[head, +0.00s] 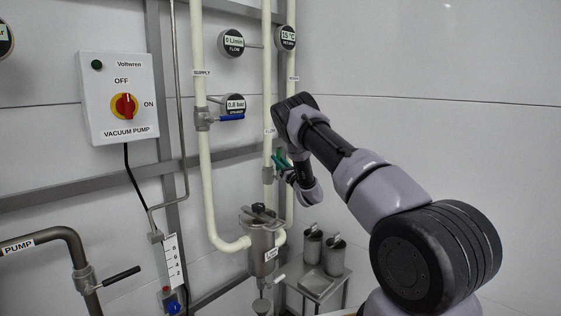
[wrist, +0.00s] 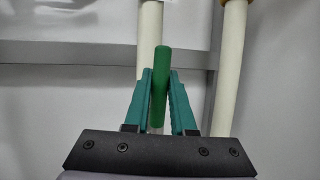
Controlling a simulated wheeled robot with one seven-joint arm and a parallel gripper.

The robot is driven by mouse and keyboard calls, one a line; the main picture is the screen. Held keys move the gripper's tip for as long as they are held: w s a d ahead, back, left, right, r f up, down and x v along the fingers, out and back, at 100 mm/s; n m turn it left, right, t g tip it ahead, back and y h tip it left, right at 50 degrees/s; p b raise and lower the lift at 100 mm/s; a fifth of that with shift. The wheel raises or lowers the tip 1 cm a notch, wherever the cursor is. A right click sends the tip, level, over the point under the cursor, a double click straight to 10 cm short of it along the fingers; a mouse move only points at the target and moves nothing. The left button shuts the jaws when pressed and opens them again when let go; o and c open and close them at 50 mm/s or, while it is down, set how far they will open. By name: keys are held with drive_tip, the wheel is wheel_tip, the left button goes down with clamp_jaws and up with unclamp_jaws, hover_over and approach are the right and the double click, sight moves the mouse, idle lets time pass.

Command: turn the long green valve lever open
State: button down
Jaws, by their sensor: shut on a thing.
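The green valve lever (wrist: 161,62) stands nearly upright in the wrist view, in front of a cream pipe (wrist: 150,30). My gripper (wrist: 160,78) has its two teal fingers closed on the lever, one on each side, with the lever's top showing above the fingertips. In the head view my gripper (head: 279,163) is at the vertical cream pipe, by a grey valve body (head: 268,174). The lever cannot be told apart from the teal fingers there, and my wrist covers part of that area.
A blue-handled valve (head: 230,117) is on the supply pipe (head: 205,155) to the left. A steel vessel (head: 262,243) stands below my gripper. Two metal canisters (head: 323,252) stand on a small table at lower right. The vacuum pump switch box (head: 120,98) is at far left.

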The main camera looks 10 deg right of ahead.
drive_tip(key=shift+s+a+f+n+y, duration=0.15)
drive_tip(key=shift+a+n+y, duration=0.1)
drive_tip(key=shift+n+y, duration=0.2)
drive_tip(key=c, duration=0.8)
unclamp_jaws()
drive_tip(key=shift+o, duration=0.2)
drive_tip(key=shift+s+d, duration=0.2)
drive_tip(key=shift+s, duration=0.05)
drive_tip(key=v, duration=1)
drive_tip(key=shift+s, duration=0.15)
